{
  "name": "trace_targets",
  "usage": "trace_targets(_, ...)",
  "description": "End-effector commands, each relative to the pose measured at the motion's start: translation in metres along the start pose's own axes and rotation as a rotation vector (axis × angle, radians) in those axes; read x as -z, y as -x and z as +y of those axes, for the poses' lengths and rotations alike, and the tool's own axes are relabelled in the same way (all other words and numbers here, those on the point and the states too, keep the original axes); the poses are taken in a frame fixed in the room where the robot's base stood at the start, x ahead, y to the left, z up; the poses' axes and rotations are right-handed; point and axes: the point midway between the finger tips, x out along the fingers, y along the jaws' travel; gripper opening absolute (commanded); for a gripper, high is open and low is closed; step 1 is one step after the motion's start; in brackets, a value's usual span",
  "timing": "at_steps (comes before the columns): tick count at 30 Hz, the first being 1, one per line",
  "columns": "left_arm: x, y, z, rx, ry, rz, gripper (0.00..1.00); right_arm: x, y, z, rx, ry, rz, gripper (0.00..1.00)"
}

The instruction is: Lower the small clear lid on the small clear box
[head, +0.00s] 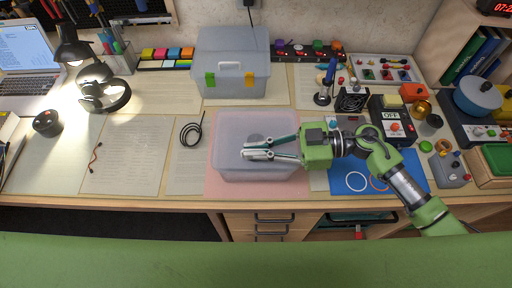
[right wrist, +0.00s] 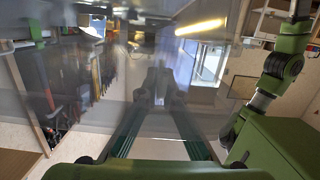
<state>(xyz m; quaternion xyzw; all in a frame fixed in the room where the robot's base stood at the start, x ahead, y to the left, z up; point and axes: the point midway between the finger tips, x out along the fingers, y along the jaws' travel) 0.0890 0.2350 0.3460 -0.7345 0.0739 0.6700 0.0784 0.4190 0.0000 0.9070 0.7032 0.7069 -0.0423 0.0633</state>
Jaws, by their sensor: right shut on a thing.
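The small clear box (head: 262,175) stands on a pink mat near the front middle of the table in the head view. The small clear lid (head: 235,122) shows as a pale see-through panel over the box top. From above I cannot tell whether it touches the rim all round. My right gripper (head: 256,148) reaches in from the right over the lid, its two fingers shut on the lid near its middle. The fingers hide part of the lid. In the right wrist view the fingers (right wrist: 157,115) reach toward a blurred grey, glassy surface. My left gripper is not in view.
A larger clear box (head: 232,80) with green and orange latches stands behind. A black cable (head: 190,130) lies to the left. A blue mat (head: 392,177) with rings and a black OFF switch box (head: 391,115) lie to the right. The pink mat's front strip is clear.

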Motion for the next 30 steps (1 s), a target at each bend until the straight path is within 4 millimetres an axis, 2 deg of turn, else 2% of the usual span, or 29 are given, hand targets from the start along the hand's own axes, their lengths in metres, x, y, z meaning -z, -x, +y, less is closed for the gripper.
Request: trace_targets(30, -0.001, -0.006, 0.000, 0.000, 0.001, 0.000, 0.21, -0.020, -0.003, 0.000, 0.000, 0.000, 0.000, 0.00)
